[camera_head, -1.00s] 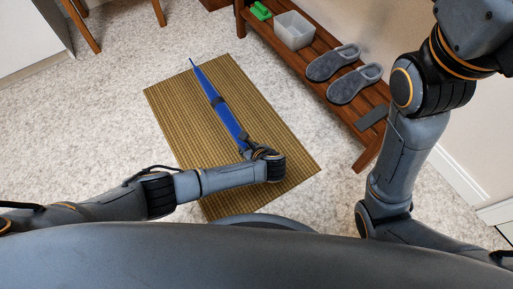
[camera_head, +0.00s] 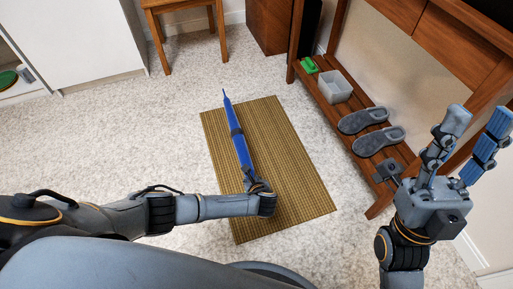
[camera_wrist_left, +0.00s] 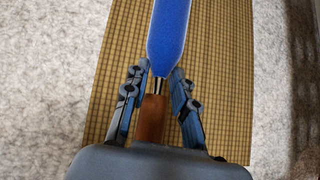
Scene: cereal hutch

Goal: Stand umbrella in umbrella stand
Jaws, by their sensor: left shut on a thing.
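The blue umbrella (camera_head: 238,140) is folded and long, with its pointed tip toward the far side of the mat. My left gripper (camera_head: 254,182) is shut on the umbrella near its handle end, above the mat. In the left wrist view the left gripper's fingers (camera_wrist_left: 157,98) stand on both sides of the brown handle (camera_wrist_left: 150,122), just below the blue cloth (camera_wrist_left: 168,38). My right gripper (camera_head: 465,148) is raised at the right with its fingers spread apart, open and empty. I cannot make out an umbrella stand.
A woven mat (camera_head: 290,170) lies on the pale floor. A wooden stool (camera_head: 184,8) and white cabinet (camera_head: 85,40) stand at the back.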

